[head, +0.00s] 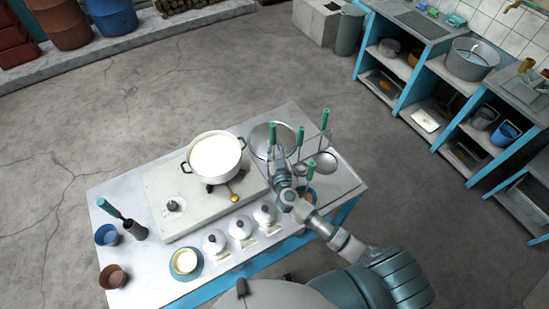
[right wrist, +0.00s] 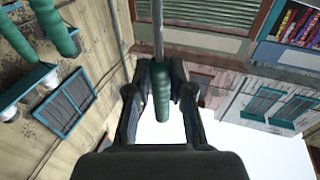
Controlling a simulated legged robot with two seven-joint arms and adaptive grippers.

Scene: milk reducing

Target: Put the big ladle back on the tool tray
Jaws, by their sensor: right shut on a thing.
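My right gripper (head: 277,160) is over the right part of the table, at the tools with green handles. In the right wrist view, its fingers (right wrist: 160,88) are shut on a green handle (right wrist: 161,100) with a thin metal shaft. In the head view, a green handle (head: 272,132) rises just beyond the gripper, in front of a large round metal bowl (head: 262,138). Whether handle and bowl are one ladle is unclear. The metal tool tray (head: 345,183) lies at the table's right end, partly hidden by my arm. My left gripper is not in view.
More green-handled tools (head: 325,118) stand close by on the right. A white-filled pot (head: 215,155) sits on the stove (head: 160,190). Several lidded white jars (head: 240,228) line the near edge. A green-handled tool (head: 122,217) and cups (head: 107,236) are at the left.

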